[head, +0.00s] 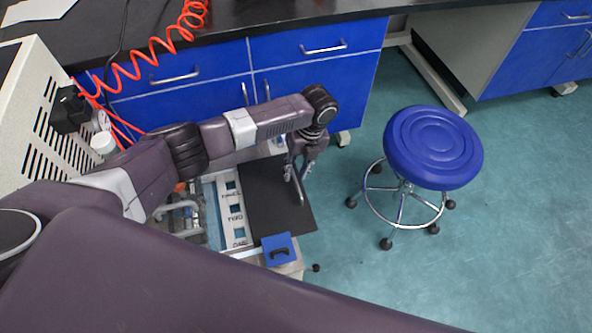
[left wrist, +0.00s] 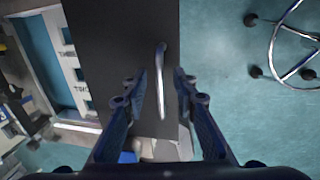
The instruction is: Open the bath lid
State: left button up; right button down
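The bath lid appears to be the flat black panel (head: 262,205) on the machine below the bench; it lies flat. It also shows in the left wrist view (left wrist: 105,50). A curved metal handle (left wrist: 161,70) stands near the panel's right edge there. My left gripper (head: 297,180) is over the panel's right side, pointing down. In the left wrist view my left gripper (left wrist: 159,86) is open, with one finger on each side of the handle. Whether the fingers touch it cannot be told. My right gripper is out of view.
A small blue cover (head: 279,240) with a black handle sits at the panel's lower edge. A white labelled strip (head: 233,213) runs along the panel's left. A blue stool (head: 434,146) stands to the right on open floor. Blue drawers (head: 316,43) line the bench behind.

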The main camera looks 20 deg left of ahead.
pick_arm(q)
jog(key=shift+w+r, duration=0.1)
jog(key=shift+r, duration=0.2)
notch_tip(320, 180, up, 11)
jog(key=w+d, duration=0.1)
jog(key=d, duration=0.1)
dwell(0.6)
